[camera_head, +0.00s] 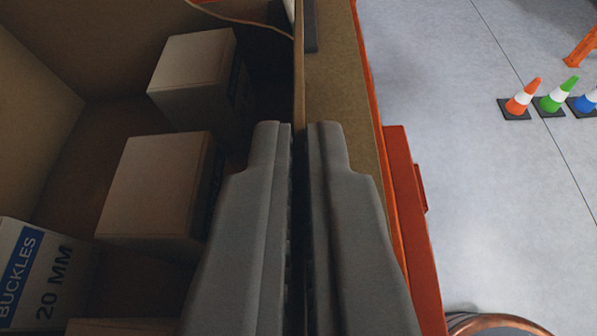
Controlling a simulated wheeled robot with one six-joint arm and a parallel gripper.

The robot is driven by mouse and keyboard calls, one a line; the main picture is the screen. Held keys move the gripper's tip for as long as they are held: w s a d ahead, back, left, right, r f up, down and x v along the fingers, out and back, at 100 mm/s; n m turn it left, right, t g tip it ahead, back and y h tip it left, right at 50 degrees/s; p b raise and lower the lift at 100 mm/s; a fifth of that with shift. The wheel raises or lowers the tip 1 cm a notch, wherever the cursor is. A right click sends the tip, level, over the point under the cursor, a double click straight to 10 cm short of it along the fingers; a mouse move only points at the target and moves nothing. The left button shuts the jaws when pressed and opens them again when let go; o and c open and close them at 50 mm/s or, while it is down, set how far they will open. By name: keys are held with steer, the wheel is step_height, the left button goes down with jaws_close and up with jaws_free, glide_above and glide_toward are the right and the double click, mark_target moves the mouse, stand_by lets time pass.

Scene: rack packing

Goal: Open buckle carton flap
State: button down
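The open carton (40,85) fills the left side, seen from above. Its upright cardboard flap (299,65) shows edge-on as a thin strip running down from the top of the picture. My gripper (297,128) points along this strip, with one grey finger on each side. The fingers are close together and appear shut on the flap. The part of the flap between the fingers is dark and mostly hidden. Inside the carton, a small box (28,272) at lower left reads "BUCKLES 20 MM".
More small boxes (155,185) (192,68) stand in the carton, left of my fingers. A tan board (345,85) with an orange-red rack edge (412,200) lies to the right. Beyond is grey floor with orange, green and blue cones (551,99).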

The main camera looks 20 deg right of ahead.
stand_by(0.9)
steer(key=shift+s+d+f+m+y, duration=0.1)
steer(key=shift+s+d+m+y, duration=0.2)
steer(key=shift+d+m, duration=0.2)
steer(key=c, duration=1.6)
jaws_free()
steer(key=shift+c, duration=0.2)
steer(key=v, duration=1.7)
steer(key=shift+s, duration=0.25)
steer(key=shift+f, duration=0.1)
